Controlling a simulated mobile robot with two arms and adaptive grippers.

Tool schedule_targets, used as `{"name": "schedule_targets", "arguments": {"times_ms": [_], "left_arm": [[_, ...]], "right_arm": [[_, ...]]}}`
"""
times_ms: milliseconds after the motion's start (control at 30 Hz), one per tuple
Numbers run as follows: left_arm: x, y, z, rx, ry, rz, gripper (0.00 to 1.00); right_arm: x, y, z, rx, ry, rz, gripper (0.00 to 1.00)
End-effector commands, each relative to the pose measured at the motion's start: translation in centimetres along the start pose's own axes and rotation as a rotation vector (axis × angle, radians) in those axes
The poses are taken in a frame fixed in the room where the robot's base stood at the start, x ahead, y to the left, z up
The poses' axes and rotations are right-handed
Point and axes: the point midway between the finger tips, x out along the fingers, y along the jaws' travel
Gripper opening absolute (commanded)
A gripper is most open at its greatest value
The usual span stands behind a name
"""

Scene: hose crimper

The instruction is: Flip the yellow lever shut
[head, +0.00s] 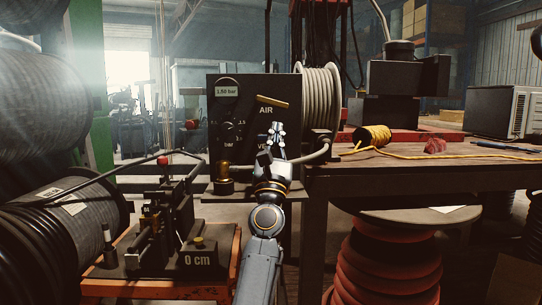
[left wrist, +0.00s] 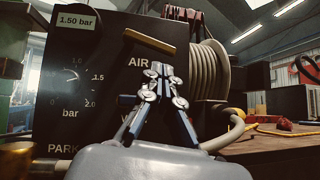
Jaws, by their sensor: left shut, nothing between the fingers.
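The yellow lever (head: 272,102) is a short brass-coloured bar on the front of the black air panel (head: 240,100), above the word AIR. It tilts slightly down to the right. It also shows in the left wrist view (left wrist: 150,41), just above my fingertips. My left gripper (head: 277,127) is shut and empty, pointing up in front of the panel, a little below the lever. I cannot tell whether the fingertips touch it; a small gap shows in both views. The gripper hides part of the lower lettering. My right gripper is not in view.
A pale hose reel (head: 320,97) sits right of the panel, its hose running down behind my gripper. A wooden table (head: 350,172) stands at right with a yellow cord spool (head: 372,136). A gauge (left wrist: 75,88) shows left of the lever.

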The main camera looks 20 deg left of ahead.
Motion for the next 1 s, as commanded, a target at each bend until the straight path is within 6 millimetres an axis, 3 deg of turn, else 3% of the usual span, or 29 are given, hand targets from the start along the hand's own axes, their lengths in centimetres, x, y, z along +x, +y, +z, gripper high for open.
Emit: {"name": "schedule_targets", "arguments": {"times_ms": [100, 300, 500, 867, 1000], "left_arm": [[-2.7, -0.1, -0.1, -0.004, 0.003, 0.001, 0.0], [-5.8, -0.1, 0.0, -0.001, 0.0, -0.001, 0.0], [-7.0, -0.1, 0.0, -0.001, -0.001, -0.002, 0.0], [-7.2, -0.1, -0.1, 0.012, 0.001, -0.001, 0.0], [-9.8, 0.7, -1.6, 0.199, 0.017, 0.004, 0.0]], "right_arm": [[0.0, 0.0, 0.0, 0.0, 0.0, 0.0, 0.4], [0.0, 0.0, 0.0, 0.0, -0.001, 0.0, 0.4], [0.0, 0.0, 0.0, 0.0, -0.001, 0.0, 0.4], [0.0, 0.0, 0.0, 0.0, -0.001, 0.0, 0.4], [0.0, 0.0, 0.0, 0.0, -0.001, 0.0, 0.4]]}}
